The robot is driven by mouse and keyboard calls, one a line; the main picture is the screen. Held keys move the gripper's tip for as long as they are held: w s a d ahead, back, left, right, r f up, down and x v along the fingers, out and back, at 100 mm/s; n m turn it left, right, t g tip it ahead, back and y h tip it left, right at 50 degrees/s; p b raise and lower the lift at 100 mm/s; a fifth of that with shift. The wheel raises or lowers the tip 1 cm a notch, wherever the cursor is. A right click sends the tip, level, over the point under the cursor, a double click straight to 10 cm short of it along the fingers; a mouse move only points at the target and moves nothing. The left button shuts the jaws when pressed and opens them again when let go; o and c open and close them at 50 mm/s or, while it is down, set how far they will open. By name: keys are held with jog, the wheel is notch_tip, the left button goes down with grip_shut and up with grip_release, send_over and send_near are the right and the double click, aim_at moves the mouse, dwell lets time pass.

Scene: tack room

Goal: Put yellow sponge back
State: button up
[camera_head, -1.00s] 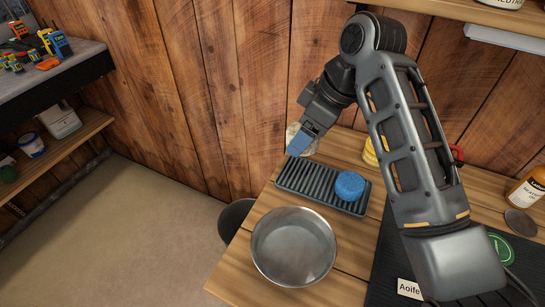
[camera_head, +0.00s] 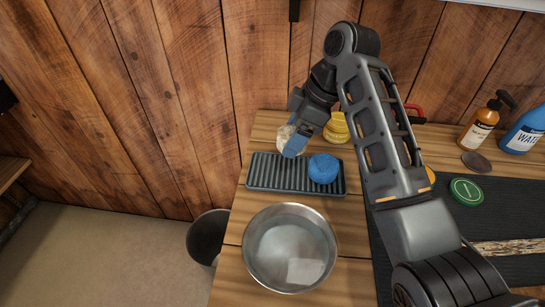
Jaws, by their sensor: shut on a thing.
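My gripper (camera_head: 295,143) hangs above the back edge of a dark ribbed tray (camera_head: 262,184), its blue fingers pointing down. A pale, rounded thing (camera_head: 284,135) shows right at and behind the fingers, which are shut on it. The fingers cover much of it, so I cannot tell surely whether it is the yellow sponge. A round blue sponge (camera_head: 323,168) sits on the right part of the tray. The left part of the tray looks bare. A yellow round container or block (camera_head: 337,128) stands behind the tray, partly hidden by my arm.
A metal bowl (camera_head: 249,268) with water and a pale square patch in it stands in front of the tray. A dark bucket (camera_head: 204,236) is left of the wooden table. Brown (camera_head: 478,129) and blue (camera_head: 526,132) bottles and a green lid (camera_head: 467,191) are at right.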

aim_at(287, 136)
jog(key=a+f, duration=0.1)
jog(key=a, duration=0.1)
jog(key=s+a+f, duration=0.1)
jog(key=a, duration=0.1)
jog(key=shift+a+f, duration=0.1)
jog(key=shift+f, duration=0.25)
jog(key=shift+s+a+f+p, duration=0.1)
jog(key=shift+f+p, duration=0.5)
jog(key=shift+f, duration=1.45)
jog(key=shift+f, duration=0.15)
jog(key=o, duration=1.2)
jog(key=b+v, duration=0.1)
jog(key=v, duration=1.1)
jog(key=shift+r, duration=0.25)
